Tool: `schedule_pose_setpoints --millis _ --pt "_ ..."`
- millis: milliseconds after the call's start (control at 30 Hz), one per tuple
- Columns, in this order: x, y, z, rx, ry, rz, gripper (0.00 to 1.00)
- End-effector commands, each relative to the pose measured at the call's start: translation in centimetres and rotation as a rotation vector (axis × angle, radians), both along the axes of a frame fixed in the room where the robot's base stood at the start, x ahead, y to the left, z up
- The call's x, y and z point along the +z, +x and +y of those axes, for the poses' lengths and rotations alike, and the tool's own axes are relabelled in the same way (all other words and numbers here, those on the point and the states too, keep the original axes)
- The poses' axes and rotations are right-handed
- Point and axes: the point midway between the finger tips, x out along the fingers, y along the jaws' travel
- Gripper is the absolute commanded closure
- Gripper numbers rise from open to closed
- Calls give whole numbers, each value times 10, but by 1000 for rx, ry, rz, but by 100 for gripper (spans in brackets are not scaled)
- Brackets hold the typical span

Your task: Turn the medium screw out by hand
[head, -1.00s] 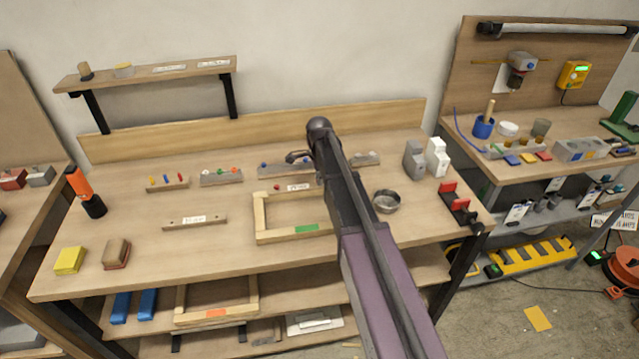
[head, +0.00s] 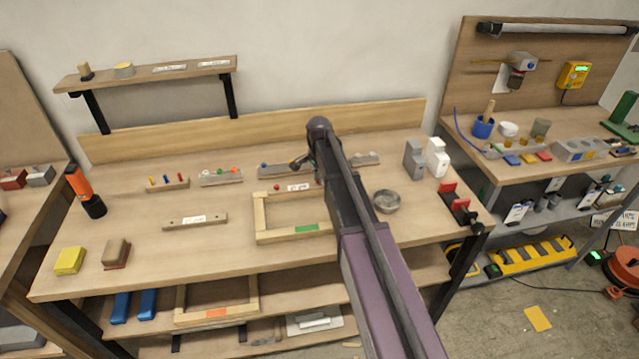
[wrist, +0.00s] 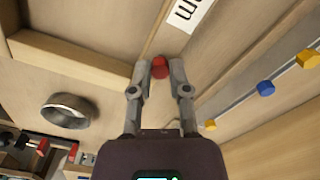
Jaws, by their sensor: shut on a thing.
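My gripper (wrist: 160,70) is shut on a red screw (wrist: 160,66), with one fingertip on each side of its head. The screw stands on the wooden frame (wrist: 75,62), close to the white label (wrist: 187,13). In the head view the frame (head: 262,222) lies on the bench with a green mark on its front bar. My arm covers its right side and hides the held screw. A second red head (head: 277,187) shows left of the label on the back bar. How deep the held screw sits cannot be told.
A metal bowl (head: 386,201) stands right of the frame, and it also shows in the wrist view (wrist: 67,110). A grey rail with blue and yellow heads (wrist: 265,88) lies close behind the frame.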

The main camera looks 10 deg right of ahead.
Motion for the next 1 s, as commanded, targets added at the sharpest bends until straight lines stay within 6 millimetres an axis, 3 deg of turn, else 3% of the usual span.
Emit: schedule_pose_setpoints --millis 267,800,1000 --pt "0 -1 0 26 0 1 100" --pt "0 -1 0 401 0 1 100" --pt "0 -1 0 450 0 1 100"
